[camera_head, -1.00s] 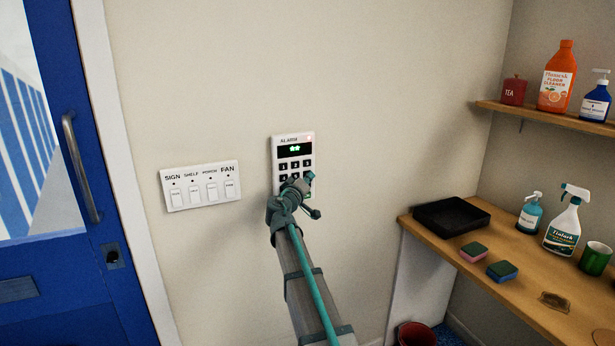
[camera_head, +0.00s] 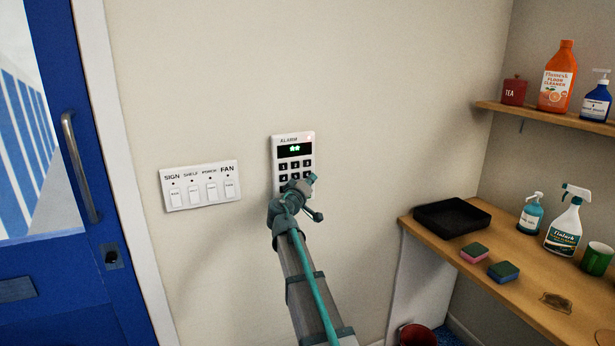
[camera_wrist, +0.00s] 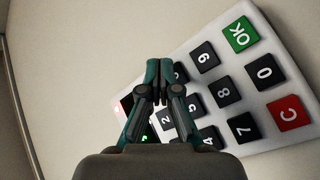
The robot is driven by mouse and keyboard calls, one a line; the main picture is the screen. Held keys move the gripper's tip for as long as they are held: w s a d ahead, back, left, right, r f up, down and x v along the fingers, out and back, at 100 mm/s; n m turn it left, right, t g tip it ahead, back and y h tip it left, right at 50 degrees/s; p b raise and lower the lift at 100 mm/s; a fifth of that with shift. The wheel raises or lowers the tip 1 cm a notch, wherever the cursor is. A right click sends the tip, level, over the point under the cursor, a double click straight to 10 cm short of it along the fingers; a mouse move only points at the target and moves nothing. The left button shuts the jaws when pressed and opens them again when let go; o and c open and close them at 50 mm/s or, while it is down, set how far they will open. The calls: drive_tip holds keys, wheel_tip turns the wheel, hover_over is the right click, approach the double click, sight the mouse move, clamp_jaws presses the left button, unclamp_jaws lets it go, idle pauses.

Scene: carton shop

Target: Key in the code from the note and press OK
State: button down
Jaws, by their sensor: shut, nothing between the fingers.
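The alarm keypad (camera_head: 293,139) is on the wall in the head view, with two green asterisk-like marks on its dark display (camera_head: 295,150). In the wrist view the keypad (camera_wrist: 225,150) appears tilted, with a green OK key (camera_wrist: 240,35), a red C key (camera_wrist: 288,112) and black digit keys such as the 9 (camera_wrist: 205,57) and 0 (camera_wrist: 265,72). My gripper (camera_wrist: 159,66) is shut and empty, its tips in front of the keypad's edge near the 6 key (camera_wrist: 181,73). I cannot tell whether they touch. My gripper hides the lower keys in the head view. No note shows.
A panel with several switches (camera_head: 200,202) is left of the keypad, beside a blue door (camera_head: 80,270). On the right, a wooden counter (camera_head: 530,298) holds a black tray (camera_head: 452,215), sponges and bottles.

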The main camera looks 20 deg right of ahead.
drive_tip(key=s+b, duration=0.1)
drive_tip(key=s, duration=0.4)
idle(2.0)
